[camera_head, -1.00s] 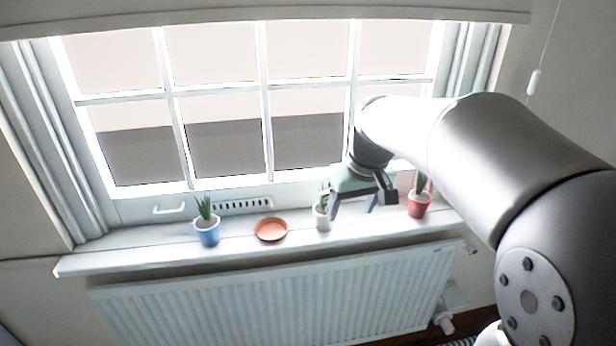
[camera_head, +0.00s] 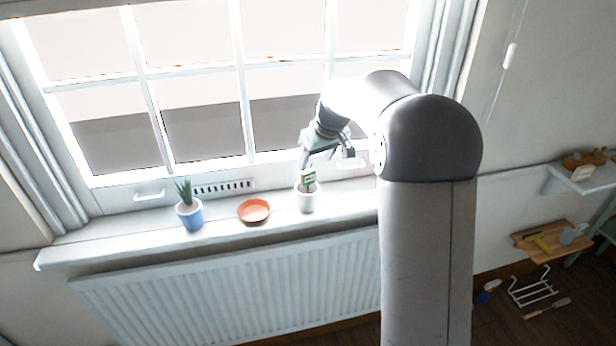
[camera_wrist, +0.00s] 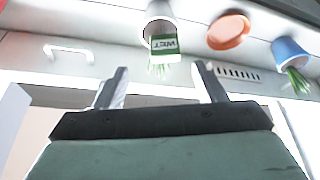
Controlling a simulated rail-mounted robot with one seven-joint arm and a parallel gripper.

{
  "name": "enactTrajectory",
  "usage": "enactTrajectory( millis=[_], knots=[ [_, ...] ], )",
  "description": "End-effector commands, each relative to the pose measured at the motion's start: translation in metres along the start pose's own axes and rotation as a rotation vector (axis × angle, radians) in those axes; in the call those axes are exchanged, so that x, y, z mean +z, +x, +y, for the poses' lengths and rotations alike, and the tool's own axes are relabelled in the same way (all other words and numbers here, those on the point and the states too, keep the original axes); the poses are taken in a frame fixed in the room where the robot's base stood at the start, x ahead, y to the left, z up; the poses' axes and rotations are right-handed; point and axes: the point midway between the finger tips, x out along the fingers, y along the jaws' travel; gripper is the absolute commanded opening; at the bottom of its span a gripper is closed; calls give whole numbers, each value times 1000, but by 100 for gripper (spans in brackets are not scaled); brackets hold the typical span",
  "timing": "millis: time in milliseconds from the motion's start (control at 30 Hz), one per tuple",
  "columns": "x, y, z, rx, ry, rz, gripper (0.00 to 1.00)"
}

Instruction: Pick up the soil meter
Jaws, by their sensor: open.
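The soil meter (camera_head: 308,178) shows as a small green tag with light lettering, standing in a white pot (camera_head: 307,200) on the windowsill. In the wrist view the soil meter (camera_wrist: 165,44) reads "WET" upside down, in front of the white pot (camera_wrist: 160,12) and its green plant. My gripper (camera_head: 328,156) is above and slightly right of the white pot, near the window. In the wrist view my gripper's fingers (camera_wrist: 158,85) are spread apart with nothing between them. The soil meter lies beyond the fingertips, apart from them. Its lower part is hidden.
An orange saucer (camera_head: 254,211) and a blue pot (camera_head: 190,214) with a spiky plant stand left of the white pot on the sill (camera_head: 110,238). The window panes are close behind. A radiator (camera_head: 230,285) is below. Shelves with tools (camera_head: 552,240) are at right.

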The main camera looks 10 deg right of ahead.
Motion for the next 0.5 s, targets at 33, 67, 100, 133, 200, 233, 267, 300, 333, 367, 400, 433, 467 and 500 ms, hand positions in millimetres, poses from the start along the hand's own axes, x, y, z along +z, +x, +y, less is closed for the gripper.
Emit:
enactTrajectory(
  millis=[33, 67, 100, 133, 200, 233, 267, 300, 333, 367, 400, 433, 467, 500],
  knots=[
    [0, 5, 0, -1, 0, -2, 64],
    [0, 7, 0, 0, 0, -1, 64],
    [0, 10, 0, 0, 0, -1, 64],
    [0, 11, 0, 0, 0, -1, 64],
    [0, 15, -1, 0, 0, -2, 64],
    [0, 17, -2, -1, 0, -2, 64],
    [0, 20, -2, -1, -1, -3, 64],
    [0, 25, -4, -1, -1, -3, 64],
    [-1, 30, -6, -2, -1, -5, 64],
    [-1, 35, -7, -2, -1, -4, 64],
    [-1, 41, -8, -2, -1, -4, 64],
    [-1, 46, -8, -1, -1, -4, 64],
    [-1, 50, -7, -1, 0, -3, 64],
    [-1, 55, -7, 0, 0, -3, 64]
  ],
)
